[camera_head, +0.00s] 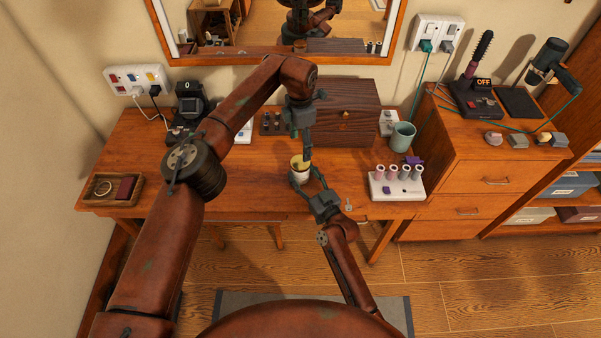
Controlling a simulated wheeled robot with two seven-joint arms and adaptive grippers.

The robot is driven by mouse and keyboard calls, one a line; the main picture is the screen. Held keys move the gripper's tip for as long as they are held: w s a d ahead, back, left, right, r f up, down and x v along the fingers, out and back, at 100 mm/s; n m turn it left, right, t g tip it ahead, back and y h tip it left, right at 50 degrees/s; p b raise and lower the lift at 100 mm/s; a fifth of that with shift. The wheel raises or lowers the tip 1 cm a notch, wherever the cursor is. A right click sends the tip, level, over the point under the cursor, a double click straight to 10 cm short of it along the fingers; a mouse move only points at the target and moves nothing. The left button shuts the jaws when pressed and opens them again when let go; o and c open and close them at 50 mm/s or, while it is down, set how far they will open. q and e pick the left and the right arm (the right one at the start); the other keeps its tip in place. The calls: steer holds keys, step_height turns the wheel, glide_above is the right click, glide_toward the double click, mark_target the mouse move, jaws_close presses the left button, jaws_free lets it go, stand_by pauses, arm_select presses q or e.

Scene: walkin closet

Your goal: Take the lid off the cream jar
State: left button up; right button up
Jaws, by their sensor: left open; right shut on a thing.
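The cream jar (300,177) is a small white pot near the front edge of the wooden desk. Its top (298,162) looks yellowish; I cannot tell whether this is the lid or the open mouth. My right gripper (305,176) reaches in from the front right and is shut around the jar's body, one finger on each side. My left gripper (307,157) points down from above, open, with its fingertips close to the jar's top at its right side. Whether they touch it is too small to tell.
A dark wooden box (345,112) stands behind the jar. A white holder with several rollers (397,184) and a green cup (402,137) are to the right. A wooden tray (84,190) lies far left. The desk (250,180) left of the jar is clear.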

steer(key=o, duration=1.7)
steer(key=shift+o, duration=0.2)
